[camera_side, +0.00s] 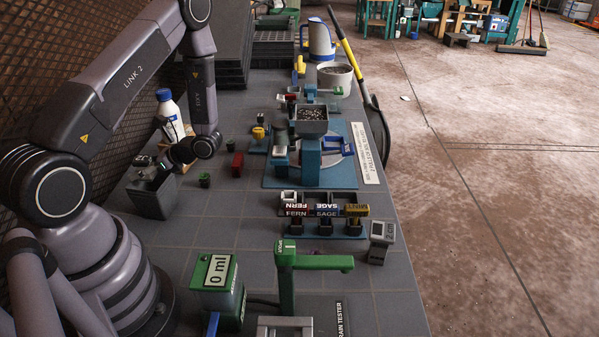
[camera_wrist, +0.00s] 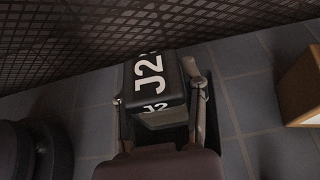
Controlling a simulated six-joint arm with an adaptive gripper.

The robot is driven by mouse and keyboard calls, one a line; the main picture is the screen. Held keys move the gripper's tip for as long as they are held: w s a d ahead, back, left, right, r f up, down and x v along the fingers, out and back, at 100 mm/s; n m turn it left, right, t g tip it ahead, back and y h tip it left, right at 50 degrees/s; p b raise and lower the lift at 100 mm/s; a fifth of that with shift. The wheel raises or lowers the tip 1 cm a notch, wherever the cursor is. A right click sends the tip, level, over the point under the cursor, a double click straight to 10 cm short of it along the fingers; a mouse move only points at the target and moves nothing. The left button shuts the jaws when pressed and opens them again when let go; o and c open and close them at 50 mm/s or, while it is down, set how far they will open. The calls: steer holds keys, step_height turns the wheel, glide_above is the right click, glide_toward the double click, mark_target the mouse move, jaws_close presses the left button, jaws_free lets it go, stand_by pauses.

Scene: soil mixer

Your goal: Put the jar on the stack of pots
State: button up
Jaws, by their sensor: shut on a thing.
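The jar (camera_wrist: 150,78) is dark with white "J2" lettering on two faces. In the wrist view it sits between the two fingers of my gripper (camera_wrist: 160,92), which are shut on it. In the side view my gripper (camera_side: 150,168) is low at the left, at the top of a dark grey square container (camera_side: 153,199). The jar is hard to make out there, and I cannot tell whether it touches the container. I cannot clearly identify the stack of pots.
A white bottle (camera_side: 170,115) stands behind my gripper. A small green pot (camera_side: 204,180) and a red one (camera_side: 237,165) are to the right. Black trays (camera_side: 231,45) are piled at the back. A wooden block (camera_wrist: 302,88) shows right in the wrist view.

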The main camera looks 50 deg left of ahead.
steer(key=shift+f, duration=0.15)
steer(key=o, duration=1.2)
steer(key=shift+c, duration=0.2)
steer(key=shift+r, duration=0.2)
steer(key=v, duration=1.2)
steer(key=d+r+n+t+h, duration=0.2)
steer(key=d+r+n+h, duration=0.1)
steer(key=r, duration=0.5)
steer(key=s+d+r+n+t+h, duration=0.3)
steer(key=s+d+r+t, duration=0.2)
steer(key=d+r+t, duration=0.1)
steer(key=s+d+r+n+t+h, duration=0.3)
steer(key=s+d+r+t, duration=0.2)
steer(key=r, duration=0.6)
steer(key=d+t, duration=0.2)
steer(key=d, duration=0.1)
steer(key=shift+d+h, duration=0.15)
steer(key=shift+h, duration=0.15)
